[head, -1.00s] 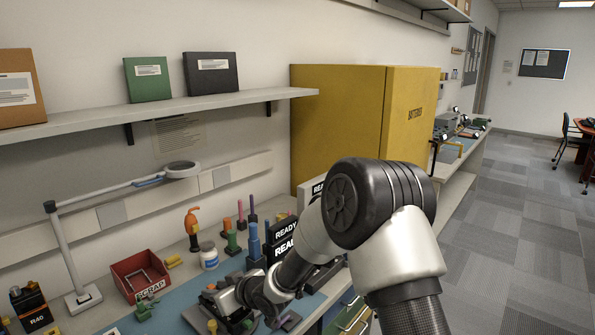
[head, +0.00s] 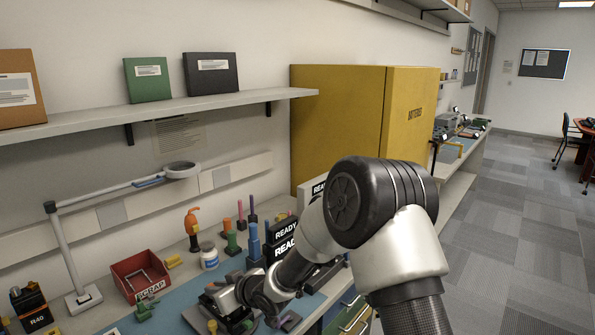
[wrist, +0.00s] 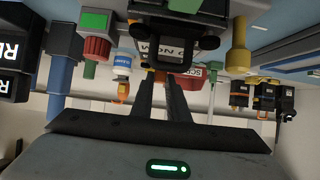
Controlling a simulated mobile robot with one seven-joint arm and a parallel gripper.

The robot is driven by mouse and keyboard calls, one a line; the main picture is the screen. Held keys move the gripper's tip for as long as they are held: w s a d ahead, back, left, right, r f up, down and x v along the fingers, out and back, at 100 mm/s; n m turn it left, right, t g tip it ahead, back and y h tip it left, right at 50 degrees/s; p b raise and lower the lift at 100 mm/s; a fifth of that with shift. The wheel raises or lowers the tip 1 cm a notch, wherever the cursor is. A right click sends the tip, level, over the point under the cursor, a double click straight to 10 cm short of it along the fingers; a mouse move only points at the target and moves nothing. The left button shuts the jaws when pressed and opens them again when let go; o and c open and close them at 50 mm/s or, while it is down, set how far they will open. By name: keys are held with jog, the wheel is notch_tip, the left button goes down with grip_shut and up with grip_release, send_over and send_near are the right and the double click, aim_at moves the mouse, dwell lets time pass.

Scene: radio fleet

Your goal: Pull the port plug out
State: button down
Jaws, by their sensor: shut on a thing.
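My gripper (wrist: 160,82) shows in the wrist view with its two dark fingers close together, shut on a small orange piece (wrist: 157,74) that is mostly hidden between the tips. It looks like the port plug, though little of it shows. Just beyond the tips is the dark body of a radio (wrist: 170,32) with a black bracket-like part on it. A red knob (wrist: 97,47) and a yellow knob (wrist: 239,58) stand to either side. In the head view my wrist hides the fingertips and most of the radio on the blue mat.
A shelf (head: 165,108) runs above. Bare blue mat (head: 170,318) shows at the front.

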jog(key=shift+r+p, duration=0.8)
jog(key=shift+r, duration=0.4)
dwell(0.6)
jog(key=shift+r+p, duration=1.05)
jog(key=shift+r, duration=0.55)
jog(key=shift+d, duration=0.1)
